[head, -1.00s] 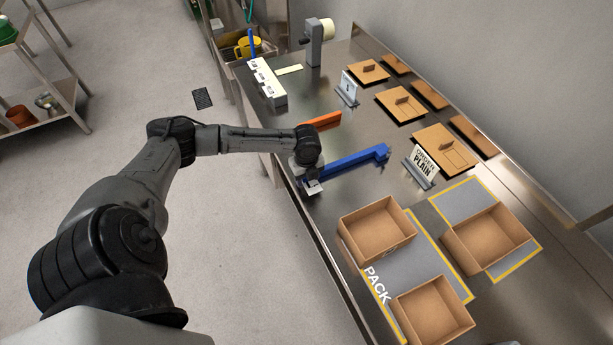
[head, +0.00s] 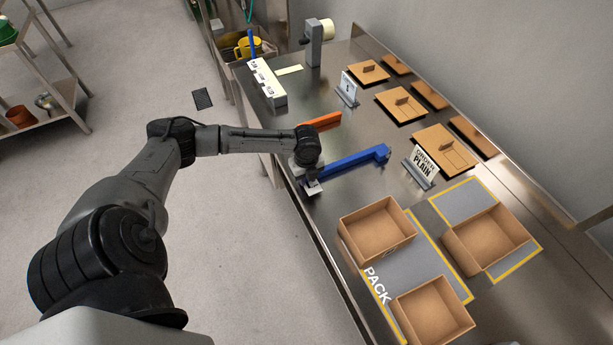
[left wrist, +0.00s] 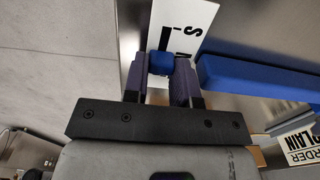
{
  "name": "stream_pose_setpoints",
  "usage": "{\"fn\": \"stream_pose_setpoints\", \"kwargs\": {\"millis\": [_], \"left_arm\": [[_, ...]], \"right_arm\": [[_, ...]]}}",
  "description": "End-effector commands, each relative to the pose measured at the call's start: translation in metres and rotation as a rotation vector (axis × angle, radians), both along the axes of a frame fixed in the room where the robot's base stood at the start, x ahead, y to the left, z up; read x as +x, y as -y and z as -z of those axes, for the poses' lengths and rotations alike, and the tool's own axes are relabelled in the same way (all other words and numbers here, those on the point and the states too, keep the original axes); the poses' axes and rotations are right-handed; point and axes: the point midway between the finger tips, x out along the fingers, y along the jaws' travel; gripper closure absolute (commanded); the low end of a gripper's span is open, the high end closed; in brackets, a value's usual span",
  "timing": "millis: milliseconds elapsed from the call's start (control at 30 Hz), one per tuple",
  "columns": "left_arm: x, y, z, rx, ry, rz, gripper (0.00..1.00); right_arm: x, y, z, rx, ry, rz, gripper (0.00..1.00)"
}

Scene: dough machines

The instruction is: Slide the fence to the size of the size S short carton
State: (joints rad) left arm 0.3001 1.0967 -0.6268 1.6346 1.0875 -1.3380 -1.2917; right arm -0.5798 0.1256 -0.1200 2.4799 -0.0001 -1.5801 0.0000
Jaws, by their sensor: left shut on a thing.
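The blue fence (head: 345,165) is a long bar lying across the steel bench, and it also shows in the left wrist view (left wrist: 255,78). My left gripper (left wrist: 161,66) is shut on a small blue knob (left wrist: 161,64) at the fence's near end. In the head view my left gripper (head: 308,180) is mostly hidden by its own wrist. A white plate with black letters (left wrist: 182,28), one of them an S, lies beyond the fingertips. An orange bar (head: 322,121) stands behind the fence, apart from it. I cannot tell which carton is size S short. My right gripper is out of view.
Open cardboard cartons (head: 376,231) stand on and beside the grey PACK mat (head: 425,262). Several flat cardboard pieces (head: 402,103) lie along the back. An ORDER PLAIN sign (head: 424,163) stands close to the fence's far end. A white labelled block (head: 267,84) is at the far left.

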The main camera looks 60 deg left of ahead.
Motion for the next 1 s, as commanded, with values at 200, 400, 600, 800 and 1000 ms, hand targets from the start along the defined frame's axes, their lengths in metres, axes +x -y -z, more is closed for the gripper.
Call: {"fn": "stream_pose_setpoints", "kwargs": {"millis": [200,400,600,800,1000], "left_arm": [[0.001,-0.03,-0.001,0.003,-0.002,-0.005,1.0],[0.002,-0.036,0.0,0.004,-0.001,-0.001,1.0],[0.002,-0.036,0.001,0.005,-0.002,-0.002,0.7],[0.002,-0.035,0.0,0.002,-0.001,-0.001,0.51],[0.002,-0.034,0.0,0.001,0.0,-0.001,0.49]], "right_arm": [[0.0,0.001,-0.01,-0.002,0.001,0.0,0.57],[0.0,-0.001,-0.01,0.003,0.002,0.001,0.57],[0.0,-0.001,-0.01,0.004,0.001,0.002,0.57],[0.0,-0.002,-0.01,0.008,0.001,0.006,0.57],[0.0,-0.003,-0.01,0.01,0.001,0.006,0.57]]}}
